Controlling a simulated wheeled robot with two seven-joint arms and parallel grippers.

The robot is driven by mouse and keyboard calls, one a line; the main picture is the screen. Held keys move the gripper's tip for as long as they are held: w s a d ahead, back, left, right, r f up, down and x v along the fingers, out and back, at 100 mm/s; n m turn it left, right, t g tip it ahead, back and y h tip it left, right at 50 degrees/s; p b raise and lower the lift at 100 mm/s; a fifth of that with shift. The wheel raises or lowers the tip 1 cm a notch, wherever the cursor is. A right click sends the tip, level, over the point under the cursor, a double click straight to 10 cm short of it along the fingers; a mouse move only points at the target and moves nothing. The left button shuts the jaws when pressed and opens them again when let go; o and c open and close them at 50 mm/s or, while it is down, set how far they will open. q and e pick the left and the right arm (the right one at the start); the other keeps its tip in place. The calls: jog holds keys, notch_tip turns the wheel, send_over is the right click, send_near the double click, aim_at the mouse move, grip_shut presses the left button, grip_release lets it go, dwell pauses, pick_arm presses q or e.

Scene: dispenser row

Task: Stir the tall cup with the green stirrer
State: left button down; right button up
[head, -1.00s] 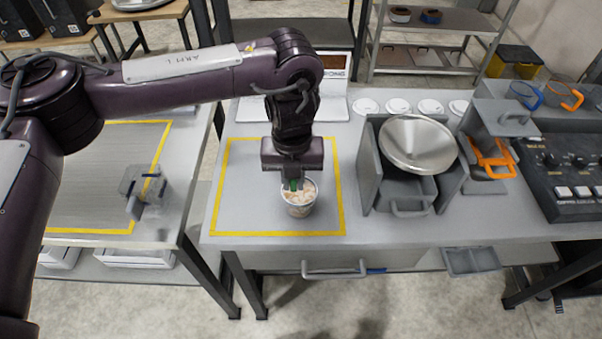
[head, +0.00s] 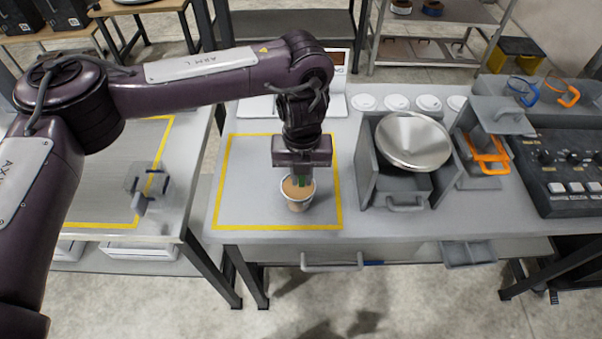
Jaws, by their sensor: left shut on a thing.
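The tall cup (head: 298,203) stands in the yellow-taped square on the grey table. It holds a tan-brown content with an even-looking surface. My left gripper (head: 301,178) is right above the cup, pointing down, and is shut on the green stirrer (head: 302,181). Only a short green part of the stirrer shows between the fingers and the cup; its lower end is hidden in the cup. My right gripper is not in view.
A metal bowl or funnel (head: 413,140) sits on a grey stand to the right of the square. White lids (head: 397,102) lie behind it. An orange-handled dispenser (head: 488,160) and a dark control panel (head: 575,170) are farther right. The square (head: 245,190) is clear left of the cup.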

pick_arm(q)
jog(key=shift+s+a, duration=0.1)
jog(key=shift+a, duration=0.45)
jog(key=c, duration=1.5)
grip_release()
jog(key=shift+d, duration=0.2)
jog(key=shift+o, duration=1)
jog(key=shift+a, duration=0.1)
jog(key=shift+r, duration=0.1)
